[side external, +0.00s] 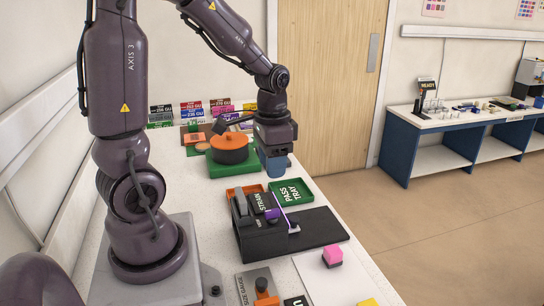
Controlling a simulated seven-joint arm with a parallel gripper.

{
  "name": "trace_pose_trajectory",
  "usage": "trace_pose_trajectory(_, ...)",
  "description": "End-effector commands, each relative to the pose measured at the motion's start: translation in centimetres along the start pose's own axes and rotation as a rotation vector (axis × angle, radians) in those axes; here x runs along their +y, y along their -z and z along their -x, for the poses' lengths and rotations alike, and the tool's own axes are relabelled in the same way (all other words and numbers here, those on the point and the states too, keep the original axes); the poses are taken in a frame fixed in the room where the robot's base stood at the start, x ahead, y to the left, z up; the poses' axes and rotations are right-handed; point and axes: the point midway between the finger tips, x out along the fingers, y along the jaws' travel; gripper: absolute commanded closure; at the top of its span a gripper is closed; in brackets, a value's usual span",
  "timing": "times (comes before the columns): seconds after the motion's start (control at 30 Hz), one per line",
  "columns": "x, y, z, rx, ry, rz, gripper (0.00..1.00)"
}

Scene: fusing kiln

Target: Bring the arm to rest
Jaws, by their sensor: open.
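My gripper (272,162) hangs from my dark purple arm, pointing down, in the upper middle of the side view. It is open; its blue-grey lower part is small and I cannot make out the gap between the fingers. It appears above the bench, near the green pass tray (306,201) and to the right of the round orange-topped kiln (229,142) on its green base. I see nothing hanging from it, though the space between the fingers is hidden.
A black strain stand (258,240) with a purple-edged arm stands in front of the trays. An orange tray (236,191) is partly hidden behind it. A size gauge (262,288) lies near the front. Several coloured boxes (192,110) stand at the back.

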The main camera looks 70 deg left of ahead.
Motion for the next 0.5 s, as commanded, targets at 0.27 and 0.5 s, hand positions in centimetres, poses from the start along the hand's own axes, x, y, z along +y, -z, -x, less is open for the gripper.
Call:
trace_pose_trajectory(0.27, 0.01, -0.03, 1.26, 0.0, 0.0, 0.0, 0.58)
trace_pose_trajectory(0.5, 0.0, -0.03, 1.22, -0.001, 0.0, 0.0, 0.58)
